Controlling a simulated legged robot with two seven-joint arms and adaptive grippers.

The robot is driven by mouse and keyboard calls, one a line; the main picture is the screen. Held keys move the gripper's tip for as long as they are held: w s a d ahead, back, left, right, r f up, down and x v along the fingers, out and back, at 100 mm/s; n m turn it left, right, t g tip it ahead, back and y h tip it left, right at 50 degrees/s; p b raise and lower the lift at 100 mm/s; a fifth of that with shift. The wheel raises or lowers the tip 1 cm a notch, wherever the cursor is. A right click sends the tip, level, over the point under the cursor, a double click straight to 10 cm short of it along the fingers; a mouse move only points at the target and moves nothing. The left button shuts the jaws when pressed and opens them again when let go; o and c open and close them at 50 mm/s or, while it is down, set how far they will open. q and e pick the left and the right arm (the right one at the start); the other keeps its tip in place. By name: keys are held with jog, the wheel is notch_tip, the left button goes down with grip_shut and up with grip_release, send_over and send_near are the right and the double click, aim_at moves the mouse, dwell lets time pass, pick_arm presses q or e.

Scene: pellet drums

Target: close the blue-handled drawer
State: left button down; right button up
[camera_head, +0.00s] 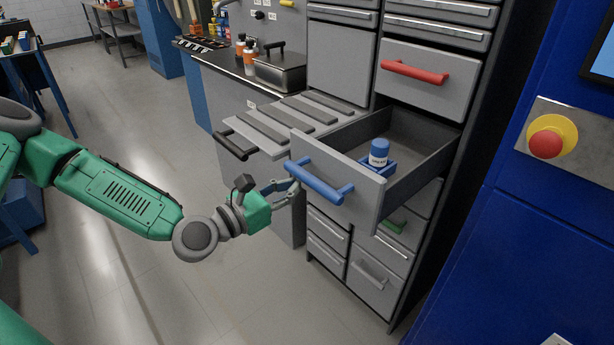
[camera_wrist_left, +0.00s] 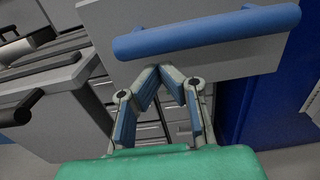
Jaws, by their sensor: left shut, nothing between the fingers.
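The blue-handled drawer (camera_head: 352,206) stands pulled out of the grey cabinet. A blue bottle with a white label (camera_head: 378,153) stands inside it in a small blue holder. Its blue handle (camera_head: 318,184) runs across the front, and the handle also shows large in the left wrist view (camera_wrist_left: 205,32). My left gripper (camera_head: 294,187) is at the left end of the drawer front, close to the handle. In the left wrist view the left gripper (camera_wrist_left: 171,70) has its fingertips together below the handle, with nothing held. I cannot tell whether the tips touch the drawer front. My right gripper is not in view.
A red-handled drawer (camera_head: 415,72) above is shut. A ribbed grey panel with a black handle (camera_head: 230,146) juts out left of the drawer. A blue panel with a red button (camera_head: 546,144) stands right. The floor in front is clear.

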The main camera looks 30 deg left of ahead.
pick_arm(q)
jog(key=shift+x, duration=2.15)
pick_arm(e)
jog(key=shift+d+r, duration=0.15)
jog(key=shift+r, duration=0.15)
pick_arm(q)
jog(key=shift+w, duration=0.1)
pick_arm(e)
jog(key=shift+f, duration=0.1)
